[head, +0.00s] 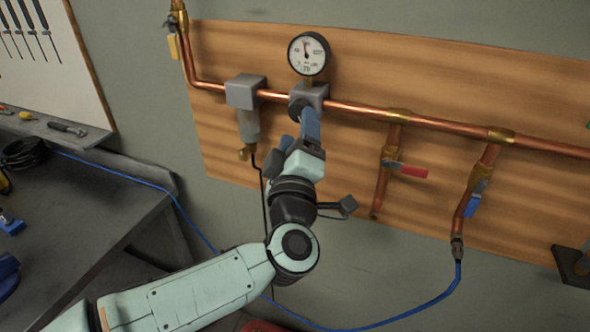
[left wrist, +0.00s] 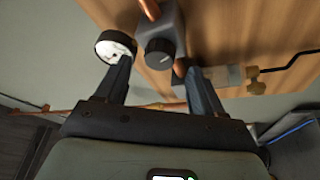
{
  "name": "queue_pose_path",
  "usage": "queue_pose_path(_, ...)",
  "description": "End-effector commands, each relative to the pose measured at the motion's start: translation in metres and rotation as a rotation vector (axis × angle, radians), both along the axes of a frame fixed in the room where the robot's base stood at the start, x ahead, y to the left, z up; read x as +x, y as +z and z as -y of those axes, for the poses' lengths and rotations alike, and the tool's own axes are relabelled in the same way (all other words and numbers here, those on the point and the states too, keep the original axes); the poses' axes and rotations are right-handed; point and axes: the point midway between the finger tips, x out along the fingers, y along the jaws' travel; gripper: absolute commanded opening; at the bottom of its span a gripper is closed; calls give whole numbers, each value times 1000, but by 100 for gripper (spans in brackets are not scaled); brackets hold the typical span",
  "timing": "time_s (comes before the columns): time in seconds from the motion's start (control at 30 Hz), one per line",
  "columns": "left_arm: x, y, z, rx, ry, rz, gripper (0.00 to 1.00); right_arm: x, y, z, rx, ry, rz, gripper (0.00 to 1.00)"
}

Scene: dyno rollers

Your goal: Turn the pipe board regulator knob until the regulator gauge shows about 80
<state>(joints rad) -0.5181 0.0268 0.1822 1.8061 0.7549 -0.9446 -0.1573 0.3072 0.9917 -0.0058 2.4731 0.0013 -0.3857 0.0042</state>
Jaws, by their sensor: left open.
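The regulator (head: 316,92) is a grey block on the copper pipe, with a round white gauge (head: 309,54) on top. The black regulator knob (left wrist: 160,56) shows in the left wrist view on the block's front, between my two fingertips in the picture. My left gripper (head: 302,128) is open just in front of the regulator and largely hides the knob in the head view. It also shows in the left wrist view (left wrist: 158,68). I cannot tell whether the fingers touch the knob. My right gripper is out of view.
A grey filter block (head: 245,92) with a hanging bowl is left of the regulator. Red-handled (head: 408,171) and blue-handled (head: 473,204) valves hang at the right. A blue hose (head: 447,292) loops below. A dark workbench (head: 70,215) is at the left.

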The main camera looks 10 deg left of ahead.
Motion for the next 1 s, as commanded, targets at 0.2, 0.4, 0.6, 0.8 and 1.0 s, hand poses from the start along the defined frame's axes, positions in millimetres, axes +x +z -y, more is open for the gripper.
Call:
queue_pose_path(0.2,-50,-14,6,0,-3,1,68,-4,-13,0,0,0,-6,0)
queue_pose_path(0.4,-82,-21,10,1,-3,1,68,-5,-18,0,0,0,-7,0)
queue_pose_path(0.6,-94,-24,11,0,-1,-1,68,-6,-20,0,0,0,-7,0)
queue_pose_path(0.8,-94,-24,11,0,-1,0,68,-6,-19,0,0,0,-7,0)
queue_pose_path(1.0,-94,-24,11,0,0,0,68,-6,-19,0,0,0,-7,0)
